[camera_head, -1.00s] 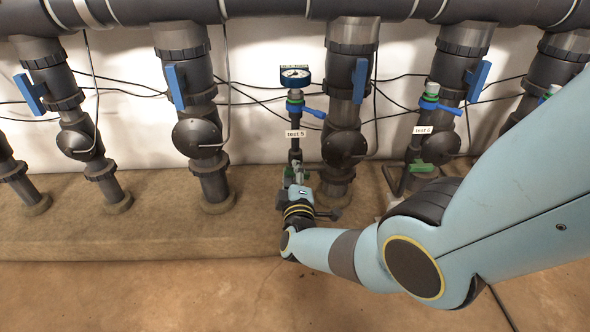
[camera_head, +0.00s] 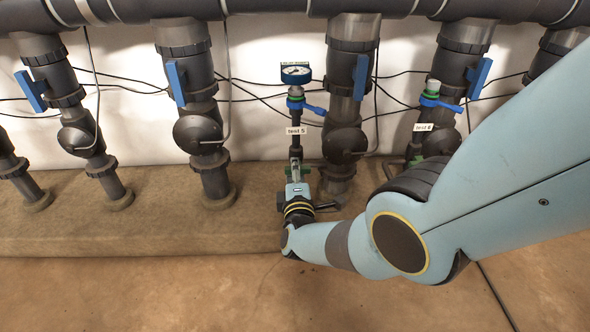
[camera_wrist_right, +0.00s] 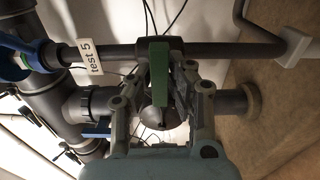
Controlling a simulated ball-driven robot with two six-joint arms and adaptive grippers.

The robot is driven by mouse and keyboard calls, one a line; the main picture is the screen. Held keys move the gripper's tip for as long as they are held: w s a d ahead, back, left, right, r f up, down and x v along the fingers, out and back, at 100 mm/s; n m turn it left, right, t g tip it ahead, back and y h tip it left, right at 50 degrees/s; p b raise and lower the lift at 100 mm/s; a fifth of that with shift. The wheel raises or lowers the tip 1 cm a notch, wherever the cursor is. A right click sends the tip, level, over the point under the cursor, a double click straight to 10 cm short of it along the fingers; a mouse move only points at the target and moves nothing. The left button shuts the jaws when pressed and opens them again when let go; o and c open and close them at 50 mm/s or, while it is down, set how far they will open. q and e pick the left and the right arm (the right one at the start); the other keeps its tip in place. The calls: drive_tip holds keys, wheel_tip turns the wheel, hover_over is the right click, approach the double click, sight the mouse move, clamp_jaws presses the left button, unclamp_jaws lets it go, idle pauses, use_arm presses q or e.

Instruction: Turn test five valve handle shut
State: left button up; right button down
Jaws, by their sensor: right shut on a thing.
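The test 5 valve is on the thin dark pipe under the "test 5" label (camera_head: 296,131). Its green handle (camera_wrist_right: 160,73) shows in the right wrist view as a narrow bar crossing the pipe. My right gripper (camera_wrist_right: 163,75) has its two fingers on either side of this handle and is shut on it. In the head view my right gripper (camera_head: 296,170) is low on the test 5 pipe, and its body hides most of the valve; only bits of green show beside it. My left gripper is not in view.
A thick grey pipe (camera_head: 344,138) stands close on the right. My right arm partly covers the test 6 pipe. The floor in front is clear on the left.

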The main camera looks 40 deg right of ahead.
drive_tip(key=shift+f, duration=0.1)
drive_tip(key=c, duration=1.3)
unclamp_jaws()
drive_tip(key=v, duration=1.2)
